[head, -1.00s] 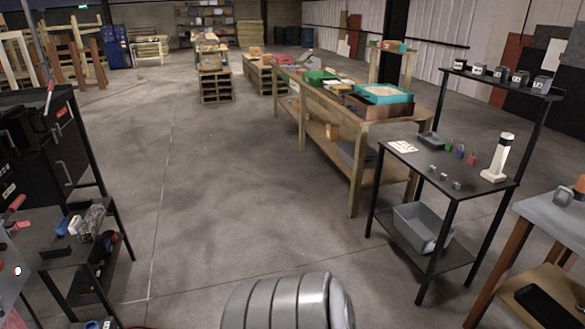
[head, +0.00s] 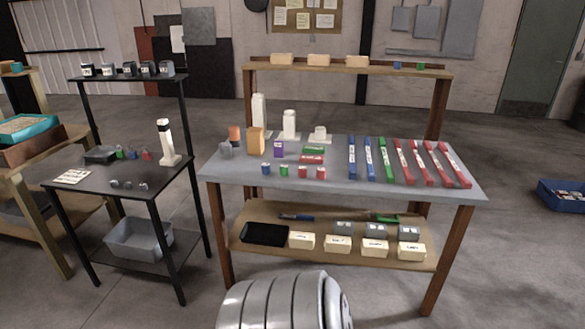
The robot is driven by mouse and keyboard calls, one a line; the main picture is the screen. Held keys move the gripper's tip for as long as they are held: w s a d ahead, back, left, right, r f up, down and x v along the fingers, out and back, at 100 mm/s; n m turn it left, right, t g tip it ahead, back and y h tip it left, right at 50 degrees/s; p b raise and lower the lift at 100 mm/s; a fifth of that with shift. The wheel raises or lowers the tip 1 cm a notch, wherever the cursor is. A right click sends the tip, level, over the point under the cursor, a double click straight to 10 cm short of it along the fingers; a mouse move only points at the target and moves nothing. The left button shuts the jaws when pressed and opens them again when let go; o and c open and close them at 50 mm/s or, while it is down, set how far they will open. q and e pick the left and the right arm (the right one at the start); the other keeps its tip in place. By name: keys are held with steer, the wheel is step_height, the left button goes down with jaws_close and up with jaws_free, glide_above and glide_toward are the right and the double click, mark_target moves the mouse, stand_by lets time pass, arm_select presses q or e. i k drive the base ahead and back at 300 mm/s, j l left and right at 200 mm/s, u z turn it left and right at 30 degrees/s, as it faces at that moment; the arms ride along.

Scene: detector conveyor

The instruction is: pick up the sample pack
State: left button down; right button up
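No item in the head view carries a readable label saying sample pack, so I cannot tell which one it is. Small candidates stand on the grey-topped table (head: 340,186): an orange-tan upright box (head: 256,140), a small purple pack (head: 279,149), a green block (head: 313,151) and a red block (head: 311,160). Small blue, green and red items sit along the front left of this tabletop. Neither of my grippers is in view.
Blue, green and red bars (head: 432,164) lie on the table's right half. Its lower shelf holds a black tray (head: 265,234) and several boxes. A black metal table (head: 110,190) stands left, with a grey bin (head: 138,238) below. A blue crate (head: 562,194) lies on the floor at right.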

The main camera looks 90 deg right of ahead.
mark_target(305, 240)
steer(key=z, duration=2.85)
steer(key=i+j+z, duration=0.15)
steer(key=i, duration=1.5)
steer(key=l, duration=0.1)
